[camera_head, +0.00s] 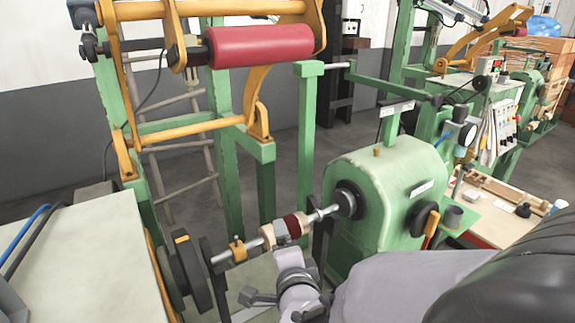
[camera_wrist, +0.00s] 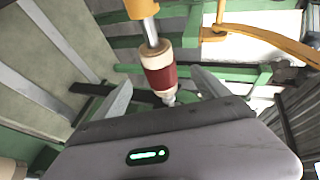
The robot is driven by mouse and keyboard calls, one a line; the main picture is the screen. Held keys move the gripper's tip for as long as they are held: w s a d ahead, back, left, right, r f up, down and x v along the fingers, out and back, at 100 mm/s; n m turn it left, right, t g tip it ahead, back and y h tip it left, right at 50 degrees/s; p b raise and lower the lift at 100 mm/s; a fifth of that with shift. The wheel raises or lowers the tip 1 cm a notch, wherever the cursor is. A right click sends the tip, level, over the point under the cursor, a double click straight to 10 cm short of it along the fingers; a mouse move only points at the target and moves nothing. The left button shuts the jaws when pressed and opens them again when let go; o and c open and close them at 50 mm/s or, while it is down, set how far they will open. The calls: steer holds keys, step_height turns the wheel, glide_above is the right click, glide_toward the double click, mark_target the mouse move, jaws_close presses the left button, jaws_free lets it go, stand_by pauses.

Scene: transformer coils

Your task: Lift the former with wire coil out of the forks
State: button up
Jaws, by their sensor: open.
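The former with wire coil (camera_head: 291,227) has a dark red winding between pale beige end flanges. It sits on a metal shaft (camera_head: 327,212) that lies across dark upright forks (camera_head: 207,268) beside the green winding machine. My gripper (camera_wrist: 163,88) is open. In the wrist view its two grey fingers are spread to the left and right of the coil (camera_wrist: 161,78), apart from it. In the head view my wrist is just below and in front of the coil; the fingers are hard to make out there.
The green machine housing (camera_head: 383,190) stands close on the right. A yellow clamp (camera_head: 238,249) sits on the shaft to the left. A dark round disc (camera_head: 190,275) is farther left, beside a pale tabletop (camera_head: 80,255). A red roller (camera_head: 261,47) hangs above at the back.

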mark_target(298, 225)
steer(key=x, duration=1.1)
steer(key=shift+w+a+f, duration=0.1)
steer(key=shift+w+f, duration=0.1)
steer(key=shift+w, duration=0.1)
jaws_close()
